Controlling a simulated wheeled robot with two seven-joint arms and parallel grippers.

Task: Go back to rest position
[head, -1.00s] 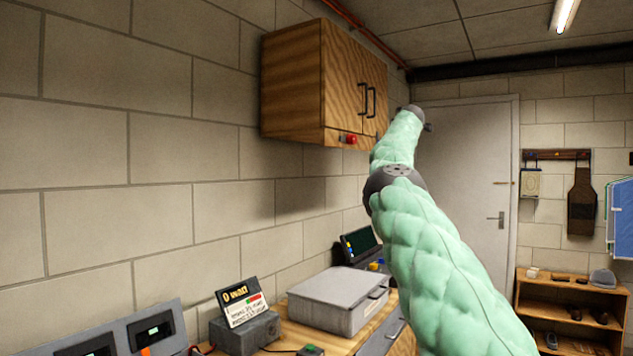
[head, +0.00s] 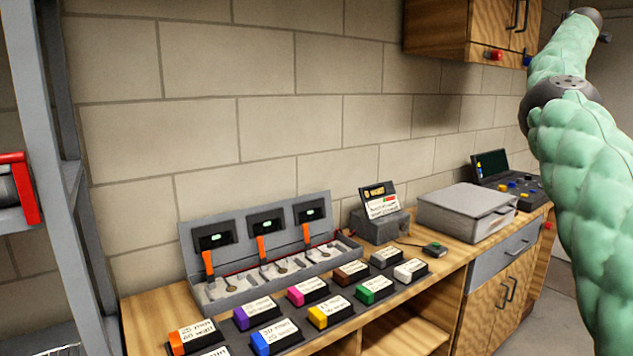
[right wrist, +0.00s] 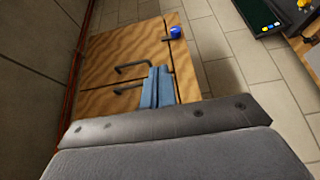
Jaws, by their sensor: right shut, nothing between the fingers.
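My right arm (head: 590,200), in a green quilted sleeve, reaches up along the right side of the head view toward the wooden wall cabinet (head: 440,28). Its fingers are not clear in the head view. In the right wrist view my right gripper (right wrist: 157,85) is shut, its two blue fingers together with nothing between them. Behind the fingers are the cabinet's closed doors (right wrist: 108,62) with dark handles. I cannot tell the gap to the cabinet. My left gripper is not in view.
A wooden workbench (head: 150,305) runs along the wall. It carries a grey three-bay charger (head: 225,295), several coloured labelled packs, a grey case (head: 460,208) and a dark console (head: 510,182). A metal shelf (head: 75,200) stands at the left. Blue and red knobs sit under the cabinet.

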